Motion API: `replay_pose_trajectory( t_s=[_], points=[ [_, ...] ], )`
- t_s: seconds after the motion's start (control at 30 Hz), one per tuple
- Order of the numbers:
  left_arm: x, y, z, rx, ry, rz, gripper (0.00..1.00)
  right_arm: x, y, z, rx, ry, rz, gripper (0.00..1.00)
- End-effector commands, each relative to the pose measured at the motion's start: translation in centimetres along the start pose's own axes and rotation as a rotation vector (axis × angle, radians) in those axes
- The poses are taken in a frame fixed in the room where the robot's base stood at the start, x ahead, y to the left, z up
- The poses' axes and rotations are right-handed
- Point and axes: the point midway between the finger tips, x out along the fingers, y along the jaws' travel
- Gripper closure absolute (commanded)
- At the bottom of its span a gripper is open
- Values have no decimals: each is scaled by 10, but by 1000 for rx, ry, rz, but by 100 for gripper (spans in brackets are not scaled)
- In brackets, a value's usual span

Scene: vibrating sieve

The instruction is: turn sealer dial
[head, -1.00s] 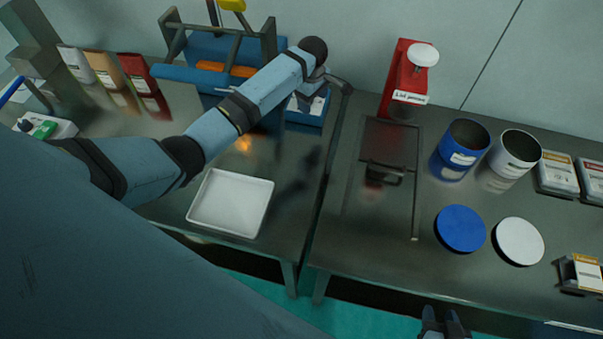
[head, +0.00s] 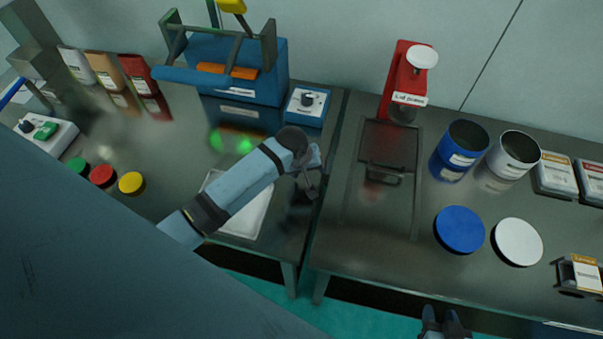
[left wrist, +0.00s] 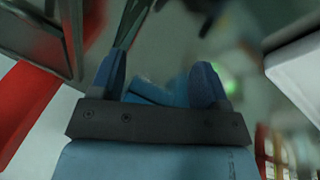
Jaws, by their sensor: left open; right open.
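Two dials show in the head view. A dark dial (head: 308,99) sits on a small blue box (head: 305,116) beside the blue sieve machine (head: 265,85). Another dark dial (head: 26,126) sits on a white unit with a green button (head: 46,131) at the far left. I cannot read the labels, so I cannot tell which is the sealer's. My left gripper (head: 309,182) is open and empty, in front of the blue box and apart from both dials. Its fingers also show in the left wrist view (left wrist: 160,80). My right gripper (head: 445,321) is open at the bottom edge.
A white tray (head: 258,212) lies partly under my left arm. Green, red (head: 103,176) and yellow discs lie at left, below several pouches (head: 104,68). A red press (head: 403,75), cans (head: 465,143) and round lids (head: 460,229) stand on the right table.

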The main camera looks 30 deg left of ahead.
Motion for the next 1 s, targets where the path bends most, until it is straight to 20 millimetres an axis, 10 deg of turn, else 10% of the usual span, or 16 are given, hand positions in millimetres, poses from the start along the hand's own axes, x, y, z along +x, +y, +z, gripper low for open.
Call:
replay_pose_trajectory(
  t_s=[0.4, 1.0],
  points=[
    [-9, -20, 52, 223, 75, 80, 31, -2, 0, -3, 0, 0, 0, 57],
    [-10, -20, 55, 240, 82, 86, 31, -2, 0, -3, 0, 0, 0, 57]
  ],
)
